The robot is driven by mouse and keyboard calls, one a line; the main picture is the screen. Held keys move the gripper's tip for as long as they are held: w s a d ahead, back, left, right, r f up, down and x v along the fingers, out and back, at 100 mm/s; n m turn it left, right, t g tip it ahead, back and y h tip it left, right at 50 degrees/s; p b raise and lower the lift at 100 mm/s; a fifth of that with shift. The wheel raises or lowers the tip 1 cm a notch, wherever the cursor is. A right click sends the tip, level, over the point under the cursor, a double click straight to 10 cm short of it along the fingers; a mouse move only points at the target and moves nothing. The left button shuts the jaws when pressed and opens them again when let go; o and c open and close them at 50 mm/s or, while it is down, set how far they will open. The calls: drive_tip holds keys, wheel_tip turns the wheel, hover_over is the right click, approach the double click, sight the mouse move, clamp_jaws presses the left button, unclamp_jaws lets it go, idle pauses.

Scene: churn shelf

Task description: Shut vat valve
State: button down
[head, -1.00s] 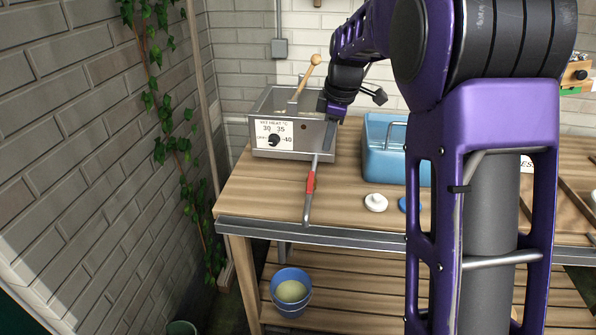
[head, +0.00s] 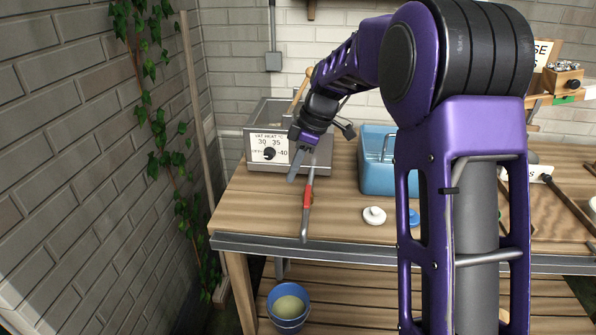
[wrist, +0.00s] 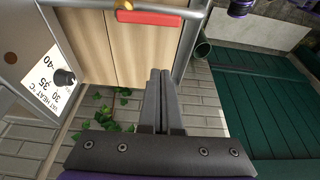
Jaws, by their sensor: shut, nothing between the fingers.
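The vat is a grey metal box (head: 262,125) at the back left of the bench, with a heat dial (head: 270,153) on its front label. The dial also shows at the left of the wrist view (wrist: 64,78). A grey pipe with a red sleeve (head: 308,197) runs from the vat's right front toward the bench's front edge. The red sleeve also shows at the top of the wrist view (wrist: 148,17). My gripper (head: 291,179) is shut and empty, in front of the vat and left of the pipe. Its fingers (wrist: 160,72) appear apart from the red part.
A blue tub (head: 376,170) stands right of the pipe. A white knob-like piece (head: 374,215) and a blue one (head: 413,216) lie in front of it. A blue bucket (head: 288,312) is below the pipe's end. A brick wall (head: 80,130) closes the left side.

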sight(307, 197)
drive_tip(key=x, duration=0.7)
drive_tip(key=shift+d+f+b, duration=0.15)
drive_tip(key=shift+f+b, duration=0.05)
drive_tip(key=shift+b, duration=0.2)
drive_tip(key=d, duration=0.2)
drive_tip(key=shift+s+d+r, duration=0.25)
drive_tip(key=shift+d, duration=0.55)
drive_tip(key=shift+s+d, duration=0.1)
